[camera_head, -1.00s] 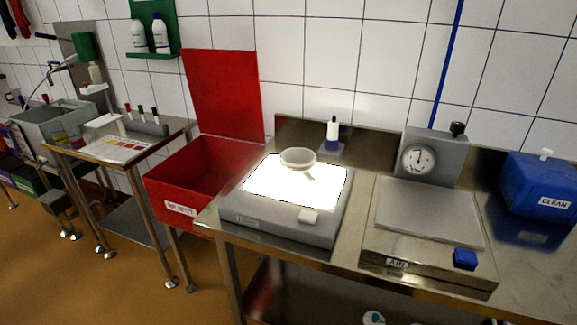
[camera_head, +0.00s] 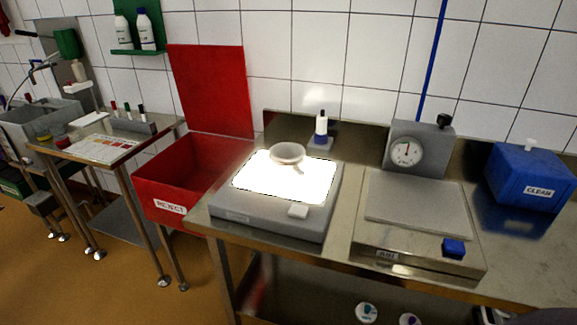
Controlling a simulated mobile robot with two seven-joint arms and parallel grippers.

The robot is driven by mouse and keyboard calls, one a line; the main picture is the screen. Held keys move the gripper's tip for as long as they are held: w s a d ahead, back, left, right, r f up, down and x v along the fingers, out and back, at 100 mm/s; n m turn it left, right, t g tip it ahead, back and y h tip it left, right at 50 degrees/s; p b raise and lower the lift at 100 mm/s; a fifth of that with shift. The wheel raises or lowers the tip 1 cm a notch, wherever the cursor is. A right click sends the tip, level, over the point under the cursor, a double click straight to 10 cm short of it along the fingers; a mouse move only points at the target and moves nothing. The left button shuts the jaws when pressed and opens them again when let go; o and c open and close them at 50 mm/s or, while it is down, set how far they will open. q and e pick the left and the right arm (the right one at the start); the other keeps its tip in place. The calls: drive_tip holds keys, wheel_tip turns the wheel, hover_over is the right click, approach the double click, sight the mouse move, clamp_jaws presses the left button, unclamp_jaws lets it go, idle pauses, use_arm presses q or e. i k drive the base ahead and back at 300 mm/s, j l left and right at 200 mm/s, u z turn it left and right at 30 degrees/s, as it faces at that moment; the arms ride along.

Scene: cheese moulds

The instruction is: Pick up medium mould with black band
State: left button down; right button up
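A pale round bowl-like mould (camera_head: 288,153) stands on the bright lit panel (camera_head: 262,181) of a grey light box on the steel table. I cannot make out a black band on it, and no other mould shows clearly. Two round pieces, one with teal (camera_head: 366,312) and one with purple (camera_head: 409,320), show on the lower shelf at the bottom edge; I cannot tell what they are. Neither of my grippers is in view.
An open red reject bin (camera_head: 176,190) stands left of the steel table (camera_head: 345,250). A dial gauge device (camera_head: 406,150) with a flat plate (camera_head: 418,203) is right of the light box. A blue clean box (camera_head: 535,178) is at far right. A small bottle (camera_head: 321,126) stands behind.

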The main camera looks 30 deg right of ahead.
sight(290, 156)
drive_tip(key=z, duration=0.5)
drive_tip(key=i+j+z, duration=0.2)
drive_tip(key=j+z, duration=0.2)
drive_tip(key=i+j+z, duration=0.2)
drive_tip(key=z, duration=0.15)
drive_tip(key=i+j+z, duration=0.15)
drive_tip(key=j, duration=0.3)
drive_tip(key=j+z, duration=0.1)
drive_tip(key=j, duration=0.4)
drive_tip(key=i, duration=0.05)
